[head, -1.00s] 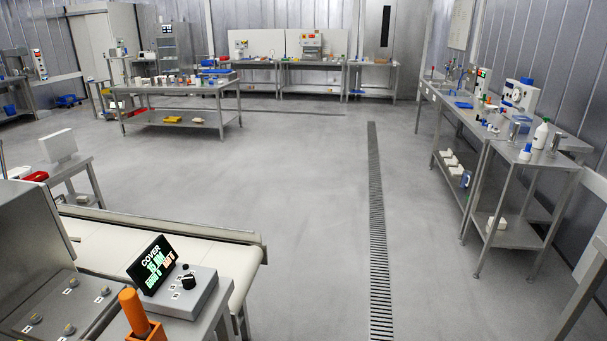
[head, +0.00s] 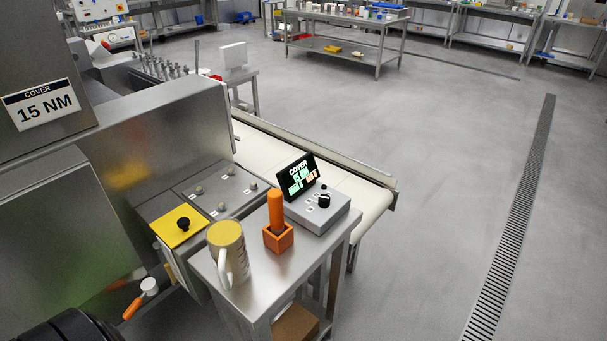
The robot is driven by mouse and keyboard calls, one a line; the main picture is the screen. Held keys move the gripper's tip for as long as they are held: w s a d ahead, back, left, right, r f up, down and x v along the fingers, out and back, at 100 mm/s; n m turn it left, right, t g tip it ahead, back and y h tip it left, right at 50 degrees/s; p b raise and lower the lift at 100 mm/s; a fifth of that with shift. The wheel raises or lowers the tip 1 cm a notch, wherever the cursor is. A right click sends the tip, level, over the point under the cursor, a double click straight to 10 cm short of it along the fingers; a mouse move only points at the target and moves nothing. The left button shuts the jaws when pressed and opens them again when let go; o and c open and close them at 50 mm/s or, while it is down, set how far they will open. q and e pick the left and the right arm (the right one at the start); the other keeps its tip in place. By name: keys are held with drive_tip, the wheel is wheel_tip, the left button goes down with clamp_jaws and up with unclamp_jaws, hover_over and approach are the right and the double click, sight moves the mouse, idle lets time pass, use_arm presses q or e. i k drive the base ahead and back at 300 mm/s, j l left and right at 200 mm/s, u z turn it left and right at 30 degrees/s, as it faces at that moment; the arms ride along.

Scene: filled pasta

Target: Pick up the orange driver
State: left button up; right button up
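An orange driver (head: 275,208) stands upright in a square orange holder (head: 278,238) on a small steel side table (head: 265,277). Only its thick orange handle shows; its lower end is hidden in the holder. Neither of my grippers shows in the head view.
Open floor lies right.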

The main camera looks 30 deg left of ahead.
sight(275, 196)
drive_tip(key=u, duration=1.7)
